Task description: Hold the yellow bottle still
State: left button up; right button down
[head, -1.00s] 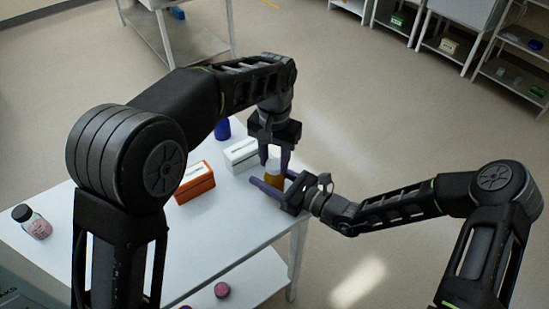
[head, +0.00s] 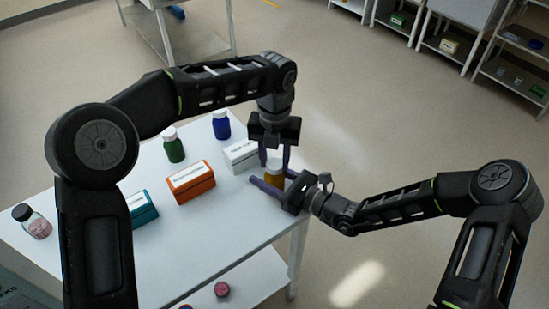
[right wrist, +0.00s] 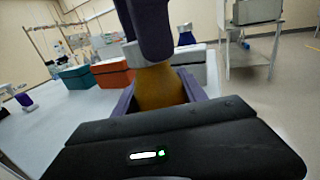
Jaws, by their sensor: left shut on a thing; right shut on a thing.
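The yellow bottle (head: 274,174), amber with a white cap, stands upright near the right edge of the white table. My right gripper (head: 268,186) lies level and is shut around its body. In the right wrist view the bottle (right wrist: 158,88) sits between my right gripper's purple fingers (right wrist: 157,97). My left gripper (head: 275,163) points down from above and is shut at the bottle's top. In the right wrist view a left finger (right wrist: 150,30) hides much of the cap.
A white box (head: 241,155), an orange box (head: 191,182) and a teal box (head: 140,207) stand to the left. Blue (head: 221,126) and green (head: 173,147) bottles are behind them. A pink-filled jar (head: 35,224) is far left. The table's front right is clear.

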pick_arm(q)
jog(key=m, duration=0.5)
jog(key=shift+s+f, duration=0.1)
jog(key=shift+f, duration=0.15)
jog(key=shift+r+m, duration=0.2)
jog(key=shift+m, duration=0.8)
jog(key=o, duration=1.3)
jog(key=shift+c, duration=0.4)
